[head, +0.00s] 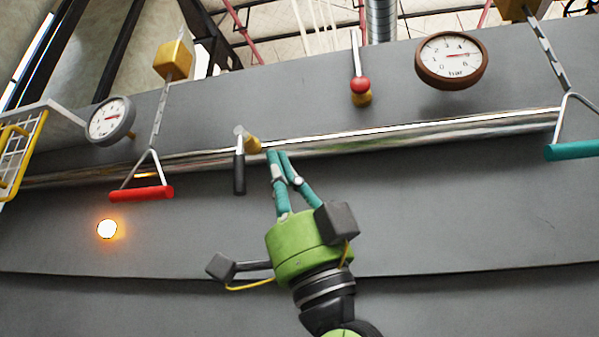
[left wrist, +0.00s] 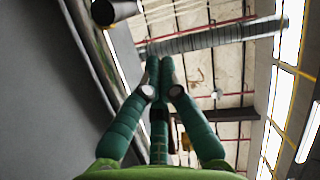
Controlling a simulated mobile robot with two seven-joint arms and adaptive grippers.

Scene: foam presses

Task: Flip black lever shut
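The black lever (head: 239,172) hangs straight down from a silver pivot on a yellow valve body (head: 253,145), in front of the shiny pipe in the head view. My left gripper (head: 277,154) comes up from below, just right of the lever and apart from it. Its teal fingers are drawn together at the tips, with nothing seen between them. The left wrist view also shows the fingers of the left gripper (left wrist: 160,62) converging. A dark round-ended cylinder (left wrist: 113,11) shows at its top left; I cannot tell whether it is the lever. My right gripper is not in view.
A red-handled pull (head: 142,193) and a gauge (head: 110,119) are left of the lever. A red-knobbed lever (head: 360,85), a brown-rimmed gauge (head: 451,60) and a teal-handled pull (head: 573,150) are to the right. An orange lamp (head: 107,229) glows. The lower grey panel (head: 450,220) is clear.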

